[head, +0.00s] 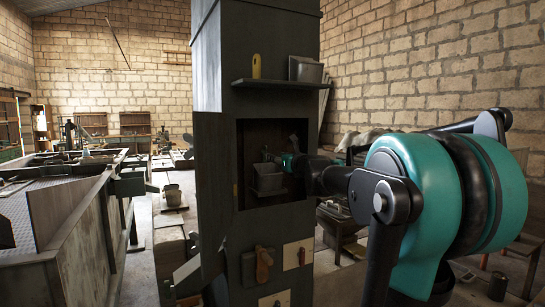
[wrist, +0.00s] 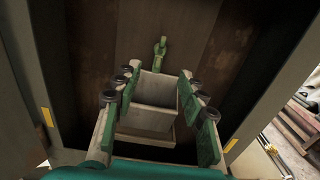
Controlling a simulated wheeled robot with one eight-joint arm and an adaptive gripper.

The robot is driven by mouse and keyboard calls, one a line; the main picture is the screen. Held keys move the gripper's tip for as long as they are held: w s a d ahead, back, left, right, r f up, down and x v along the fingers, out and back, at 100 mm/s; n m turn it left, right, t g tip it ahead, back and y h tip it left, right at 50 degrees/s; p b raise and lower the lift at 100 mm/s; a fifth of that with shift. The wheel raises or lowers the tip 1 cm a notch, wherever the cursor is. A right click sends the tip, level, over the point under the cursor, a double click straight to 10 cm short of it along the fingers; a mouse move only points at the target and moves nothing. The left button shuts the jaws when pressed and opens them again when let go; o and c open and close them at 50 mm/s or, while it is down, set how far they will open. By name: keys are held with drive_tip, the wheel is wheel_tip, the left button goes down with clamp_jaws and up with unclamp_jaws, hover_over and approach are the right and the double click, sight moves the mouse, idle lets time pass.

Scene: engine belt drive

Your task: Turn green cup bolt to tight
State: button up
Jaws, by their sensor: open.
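The green bolt (wrist: 160,46) stands out from the dark back wall of the cabinet, in the upper middle of the wrist view. A grey square cup (wrist: 156,88) sits below it; it also shows inside the cabinet in the head view (head: 268,182). My gripper (wrist: 157,77) is open, with its green-padded fingers on either side of the cup in the picture. The bolt lies beyond the fingertips, apart from them. I cannot tell whether the fingers touch the cup. In the head view my arm reaches into the cabinet from the right, and the bolt is hard to make out.
The cabinet opening (head: 240,165) has side walls close around my gripper, and its door (head: 212,180) stands open on the left. A shelf (head: 283,84) above holds a yellow object (head: 256,66) and a grey container (head: 305,69). Handled panels (head: 262,264) sit below.

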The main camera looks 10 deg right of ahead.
drive_tip(key=shift+v, duration=0.95)
